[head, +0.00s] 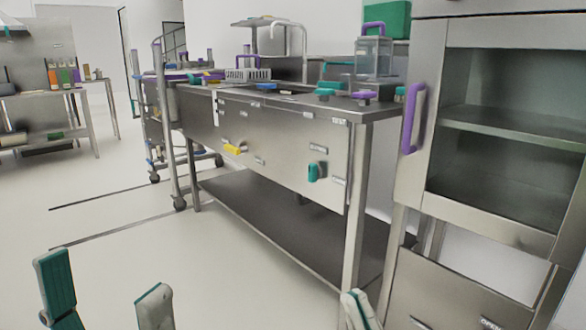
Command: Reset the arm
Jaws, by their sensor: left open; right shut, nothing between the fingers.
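My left gripper (104,274) shows at the bottom left of the head view. Its two fingers stand wide apart, one with a teal pad facing me, and only floor shows between them. My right gripper (358,306) shows at the bottom, right of the middle. Its fingertips are together with nothing held. Both grippers point up in the picture, and the rest of both arms is out of view.
A steel table (283,143) with a lower shelf (285,221) stands ahead, behind my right gripper in the picture. A steel cabinet (572,148) with a purple handle (413,118) stands at the right. A wheeled cart (166,128) stands further back. Open floor (110,190) lies at the left.

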